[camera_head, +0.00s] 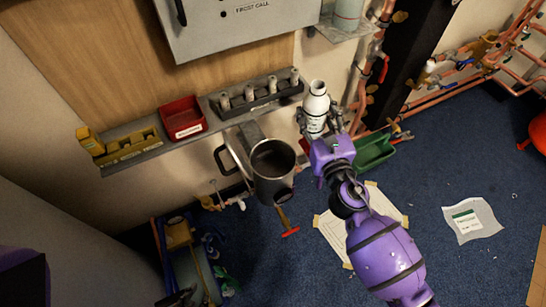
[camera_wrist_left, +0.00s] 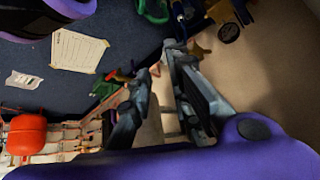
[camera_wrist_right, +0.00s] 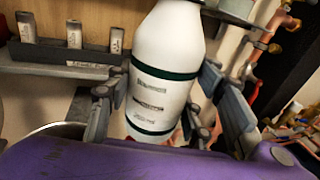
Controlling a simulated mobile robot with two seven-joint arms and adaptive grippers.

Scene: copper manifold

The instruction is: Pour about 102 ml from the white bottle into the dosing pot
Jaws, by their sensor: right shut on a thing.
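The white bottle (camera_head: 316,104) stands roughly upright at the shelf's right end, held by my right gripper (camera_head: 328,130). The right wrist view shows the bottle (camera_wrist_right: 165,70) with its dark green bands and printed label between the gripper's two fingers (camera_wrist_right: 150,115). The dosing pot (camera_head: 273,184), a grey metal pot with a side handle, is left of and below the bottle in the head view. Its mouth is open and dark inside; any liquid level cannot be told. My left gripper (camera_wrist_left: 157,72) is open and empty in the left wrist view, away from the bottle.
A grey cabinet (camera_head: 240,25) hangs above. Copper pipes (camera_head: 440,95) run at the right. A green bin (camera_head: 375,152) lies behind my right arm. Papers (camera_head: 470,220) lie on the blue floor.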

